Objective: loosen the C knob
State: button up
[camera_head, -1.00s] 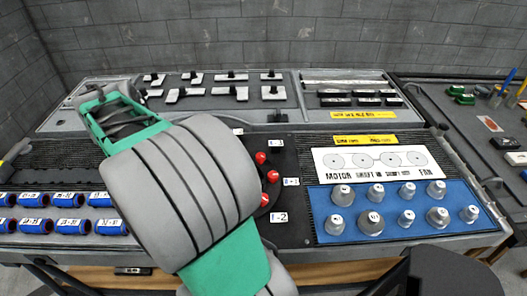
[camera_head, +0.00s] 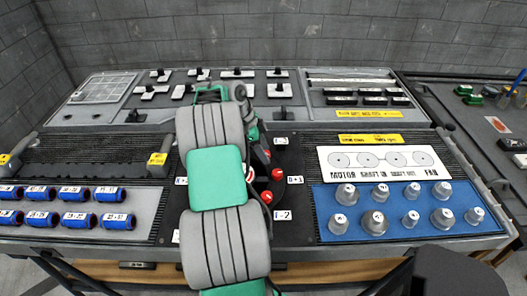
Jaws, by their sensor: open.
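Red knobs (camera_head: 277,173) stand in a cluster on a dark round plate in the middle of the console, and my arm covers the plate's left part. White labels sit around it: the upper one (camera_head: 281,141) seems to start with C, the right one (camera_head: 295,180) with D, and the lower one reads about I-2 (camera_head: 282,214). Which knob is C is not clear, as part of the cluster is hidden. My wrist links show above and left of the red knobs. My gripper's fingers are hidden behind my arm, so its distance from any knob cannot be seen.
A blue panel (camera_head: 330,236) with several grey knobs lies right, below a white strip (camera_head: 384,161) with circles. Switches (camera_head: 237,73) line the back panel. Two yellow-tagged levers (camera_head: 158,160) flank a ribbed area at left.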

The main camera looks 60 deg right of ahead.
grip_shut()
dwell(0.5)
